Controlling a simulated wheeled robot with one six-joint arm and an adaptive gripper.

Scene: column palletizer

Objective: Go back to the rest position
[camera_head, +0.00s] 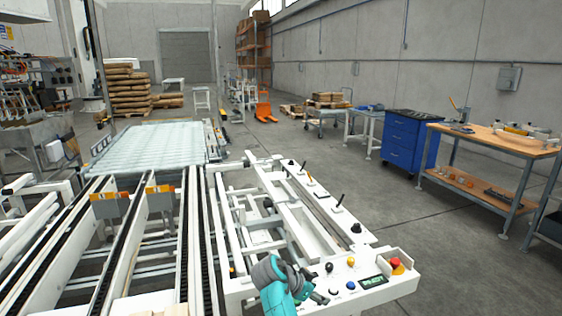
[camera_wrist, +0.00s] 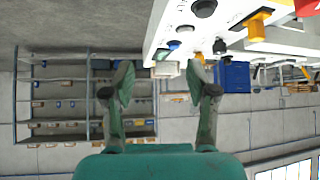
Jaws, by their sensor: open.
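My gripper (camera_head: 318,294) is at the bottom centre of the head view, at the end of my teal arm, close to the near corner of the white control panel (camera_head: 408,283). In the wrist view my gripper (camera_wrist: 160,78) has its two fingers spread wide apart with nothing between them. In the wrist view the panel edge shows upside down at the upper right, beyond the fingers. I cannot tell whether the gripper touches the panel.
A roller conveyor (camera_head: 150,145) and white rails lie to the left. A blue tool cabinet (camera_head: 408,140) and a wooden-topped workbench (camera_head: 495,141) stand at the right. An orange pallet jack (camera_head: 264,108) is farther back. Open floor lies between panel and benches.

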